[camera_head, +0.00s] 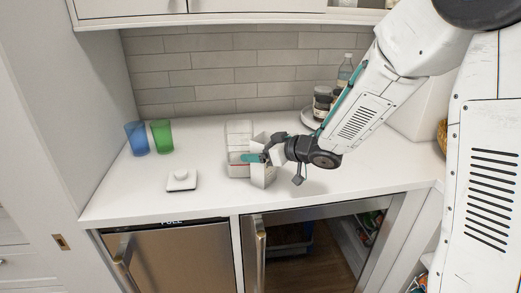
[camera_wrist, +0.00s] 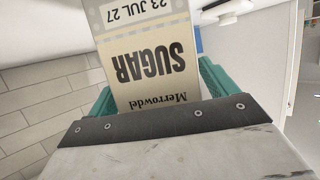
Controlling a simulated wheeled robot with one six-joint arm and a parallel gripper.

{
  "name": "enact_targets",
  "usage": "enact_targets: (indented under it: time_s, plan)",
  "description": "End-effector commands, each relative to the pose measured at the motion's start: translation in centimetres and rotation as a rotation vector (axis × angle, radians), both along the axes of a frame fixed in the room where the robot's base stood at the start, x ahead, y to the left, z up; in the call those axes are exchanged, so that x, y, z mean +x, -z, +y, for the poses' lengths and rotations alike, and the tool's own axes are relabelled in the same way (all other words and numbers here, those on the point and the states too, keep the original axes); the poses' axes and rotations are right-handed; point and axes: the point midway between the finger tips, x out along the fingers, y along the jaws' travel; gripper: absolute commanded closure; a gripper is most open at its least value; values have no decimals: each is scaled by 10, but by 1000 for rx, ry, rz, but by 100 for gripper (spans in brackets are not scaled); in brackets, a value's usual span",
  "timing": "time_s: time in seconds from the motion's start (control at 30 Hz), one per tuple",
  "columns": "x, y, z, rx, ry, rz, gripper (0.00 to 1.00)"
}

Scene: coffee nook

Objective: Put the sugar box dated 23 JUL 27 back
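The sugar box (camera_wrist: 150,60) fills the middle of the wrist view, its label upside down, reading SUGAR, Merrowdel and 23 JUL 27. Teal fingers of my gripper (camera_wrist: 160,95) lie against both its sides, so my gripper is shut on it. In the head view my gripper (camera_head: 262,157) is over the counter, with the pale box (camera_head: 262,174) below and between the fingers, at the right front of a white compartmented bin (camera_head: 238,130). My gripper hides part of the box and bin; I cannot tell whether the box touches the counter or bin.
Blue (camera_head: 137,138) and green (camera_head: 162,136) glasses stand by the left wall. A round tray (camera_head: 309,118) with dark jars (camera_head: 322,102) and a bottle (camera_head: 345,72) is at the back right. A cabinet below stands open.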

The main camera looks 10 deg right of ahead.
Motion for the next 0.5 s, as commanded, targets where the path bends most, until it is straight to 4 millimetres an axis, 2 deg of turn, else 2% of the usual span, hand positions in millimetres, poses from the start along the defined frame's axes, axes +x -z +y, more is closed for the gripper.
enact_targets:
  time_s: [0.27,0.5]
  plan:
    - [0,-5,0,0,0,-1,15]
    - [-28,-19,-28,0,4,-2,15]
